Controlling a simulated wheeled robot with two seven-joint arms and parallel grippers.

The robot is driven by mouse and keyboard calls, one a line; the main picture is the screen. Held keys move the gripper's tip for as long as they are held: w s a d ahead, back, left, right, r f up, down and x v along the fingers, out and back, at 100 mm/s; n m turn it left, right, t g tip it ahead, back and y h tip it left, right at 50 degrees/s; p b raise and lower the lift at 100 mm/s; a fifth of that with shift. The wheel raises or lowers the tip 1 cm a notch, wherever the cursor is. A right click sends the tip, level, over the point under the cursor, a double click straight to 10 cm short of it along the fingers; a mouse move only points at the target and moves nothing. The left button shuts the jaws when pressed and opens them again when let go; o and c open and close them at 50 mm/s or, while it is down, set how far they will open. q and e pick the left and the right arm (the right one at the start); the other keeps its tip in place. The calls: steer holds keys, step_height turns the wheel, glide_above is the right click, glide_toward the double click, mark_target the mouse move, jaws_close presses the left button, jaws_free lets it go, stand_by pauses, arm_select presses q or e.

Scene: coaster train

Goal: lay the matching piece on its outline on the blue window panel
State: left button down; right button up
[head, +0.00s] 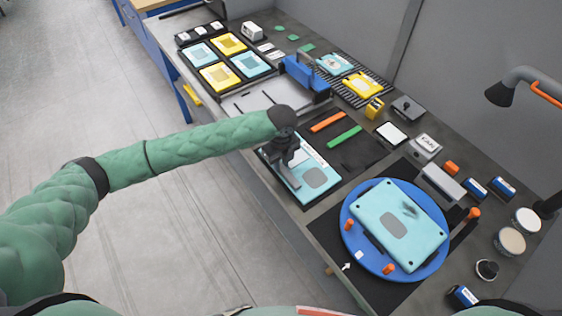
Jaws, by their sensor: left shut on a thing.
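A light-blue panel (429,234) with rounded corners, a grey rounded patch and a dark smudge lies tilted on a round blue turntable (350,236). A second light-blue panel (326,193) with a similar grey patch lies on a dark mat nearer the middle. My left gripper (292,180) points down over the left part of this second panel. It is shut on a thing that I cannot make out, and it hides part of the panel. I cannot tell whether the gripper touches the panel. My right gripper is not in view.
Orange pegs (390,268) stand around the turntable. An orange strip (327,121) and a green strip (344,137) lie behind my left gripper. Blue and yellow panels (217,76) fill a dark tray at the back left. A lamp (500,94) overhangs the right side.

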arm_select(q)
steer(key=shift+f, duration=0.15)
stand_by(0.7)
steer(key=c, duration=1.2)
jaws_free()
steer(key=shift+r+p, duration=1.9)
steer(key=shift+r, duration=1.1)
